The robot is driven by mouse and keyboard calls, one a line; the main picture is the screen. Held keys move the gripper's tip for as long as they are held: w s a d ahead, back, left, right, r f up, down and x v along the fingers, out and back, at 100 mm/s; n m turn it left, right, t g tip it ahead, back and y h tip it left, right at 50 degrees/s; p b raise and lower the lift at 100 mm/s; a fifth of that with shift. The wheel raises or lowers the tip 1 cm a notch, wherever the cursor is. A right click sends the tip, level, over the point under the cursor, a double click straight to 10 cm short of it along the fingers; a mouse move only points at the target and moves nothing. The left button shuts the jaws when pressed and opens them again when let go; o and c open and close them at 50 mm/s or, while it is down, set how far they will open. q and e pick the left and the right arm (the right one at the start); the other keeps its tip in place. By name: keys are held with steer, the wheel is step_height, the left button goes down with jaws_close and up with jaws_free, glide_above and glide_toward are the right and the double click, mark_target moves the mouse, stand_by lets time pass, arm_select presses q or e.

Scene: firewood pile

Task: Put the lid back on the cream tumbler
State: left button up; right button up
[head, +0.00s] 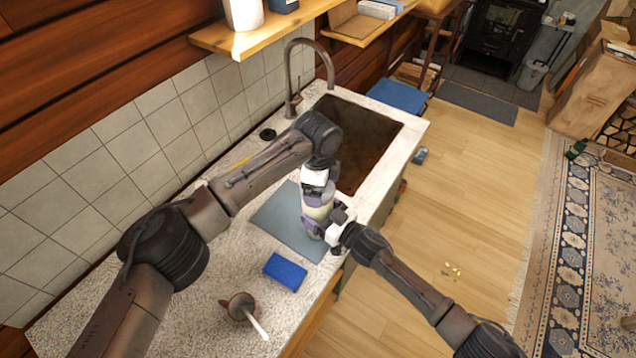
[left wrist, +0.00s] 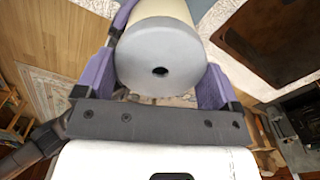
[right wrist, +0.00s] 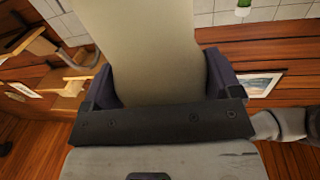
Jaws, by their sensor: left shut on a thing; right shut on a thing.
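The cream tumbler (head: 317,213) stands roughly upright above the blue-grey mat on the counter. My right gripper (head: 322,229) is shut on its body from the side, and the cream wall fills the space between the fingers in the right wrist view (right wrist: 155,50). My left gripper (head: 318,195) is above it, shut on the grey lid (left wrist: 158,55), which has a dark hole in its top. In the left wrist view the lid lies against the tumbler's end, in line with it. I cannot tell whether it is fully seated. My left gripper hides the lid in the head view.
The mat (head: 278,222) lies beneath the grippers, with a blue sponge (head: 285,272) nearer me. A brown cup (head: 240,308) with a pale handle sticking out stands at the front. The dark sink (head: 370,140) and tap (head: 291,85) are behind.

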arm_select(q)
steer(key=m, duration=2.2)
steer(key=shift+a+m, duration=0.1)
steer(key=shift+m, duration=0.2)
steer(key=o, duration=0.7)
steer(key=shift+c, duration=0.2)
steer(key=shift+r, duration=2.25)
